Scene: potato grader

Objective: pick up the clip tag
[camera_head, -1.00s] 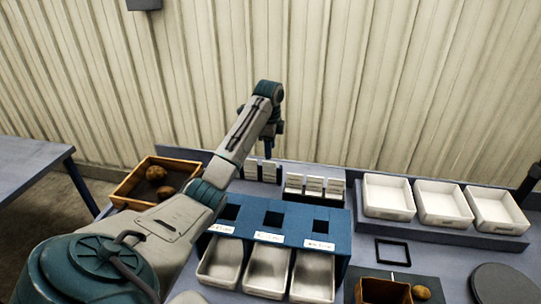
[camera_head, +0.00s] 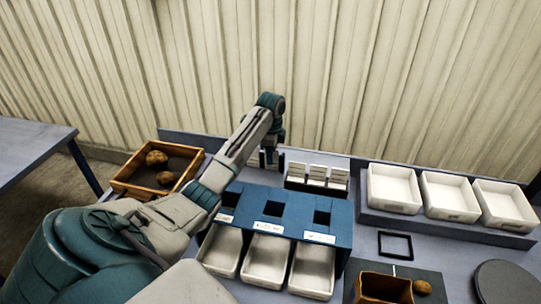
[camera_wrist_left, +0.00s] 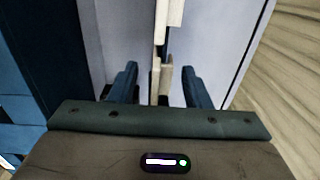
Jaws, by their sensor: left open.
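My left gripper (camera_head: 271,160) reaches down behind the blue three-slot box, at a small group of upright white tags (camera_head: 263,158) that it mostly hides. In the left wrist view, the two blue fingers of the gripper (camera_wrist_left: 160,88) stand apart. Thin cream-white tags (camera_wrist_left: 166,76) show edge-on between and beyond the fingers, with a gap on each side. I cannot tell which one is the clip tag. More white tags (camera_head: 317,175) stand in a dark rack to the right. My right gripper is not in view.
The blue box (camera_head: 284,212) with metal trays (camera_head: 266,262) stands in front of the tags. A wooden crate (camera_head: 121,183) with potatoes is at left. White bins (camera_head: 449,196) stand on a shelf at right. A corrugated wall (camera_head: 400,80) rises behind.

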